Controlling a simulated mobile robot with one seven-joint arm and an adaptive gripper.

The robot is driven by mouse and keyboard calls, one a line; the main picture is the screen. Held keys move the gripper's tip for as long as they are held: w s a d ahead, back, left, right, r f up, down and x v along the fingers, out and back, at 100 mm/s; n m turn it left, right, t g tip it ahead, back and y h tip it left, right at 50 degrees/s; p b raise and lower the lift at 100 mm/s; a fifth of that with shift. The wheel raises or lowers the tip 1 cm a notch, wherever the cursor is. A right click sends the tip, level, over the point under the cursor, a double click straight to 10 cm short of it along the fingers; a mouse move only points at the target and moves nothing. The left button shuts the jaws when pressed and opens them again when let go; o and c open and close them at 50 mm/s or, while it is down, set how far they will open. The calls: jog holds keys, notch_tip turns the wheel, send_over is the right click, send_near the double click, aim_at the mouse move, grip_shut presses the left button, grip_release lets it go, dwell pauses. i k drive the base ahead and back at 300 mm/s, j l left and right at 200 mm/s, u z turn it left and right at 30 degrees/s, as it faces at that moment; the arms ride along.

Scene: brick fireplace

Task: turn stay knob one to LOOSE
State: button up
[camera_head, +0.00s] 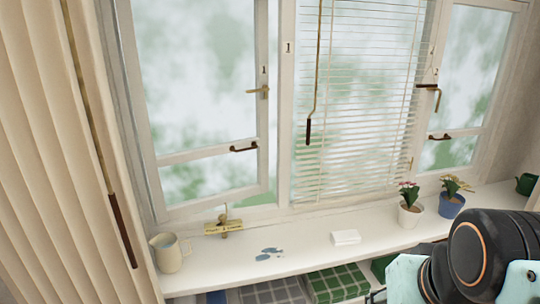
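The left window sash (262,120) carries a small "1" near its brass handle (258,91) and stands ajar. Below it, at the back of the white sill, is a brass stay fitting (223,228) with a flat plate and a short upright part, likely stay knob one. It is small here, and I cannot read any LOOSE marking or tell the knob's setting. Part of my arm, black and pale teal, shows at the lower right, well to the right of the fitting. My gripper's fingertips do not show.
A cream jug (168,254) stands left of the fitting. A bluish puddle-like patch (269,254), a white block (345,237) and two potted plants, white-potted (409,215) and blue-potted (452,205), are to its right. A wand (309,128) hangs before the blind. A curtain (50,150) fills the left.

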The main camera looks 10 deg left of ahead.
aim_at(222, 217)
jog(key=u, duration=1)
jog(key=i+j+z, duration=0.1)
jog(key=i, duration=0.4)
jog(key=i+j+z, duration=0.1)
jog(key=i+j, duration=0.25)
jog(key=j+z, duration=0.4)
jog(key=i+l+u, duration=0.2)
jog(key=l+u, duration=0.15)
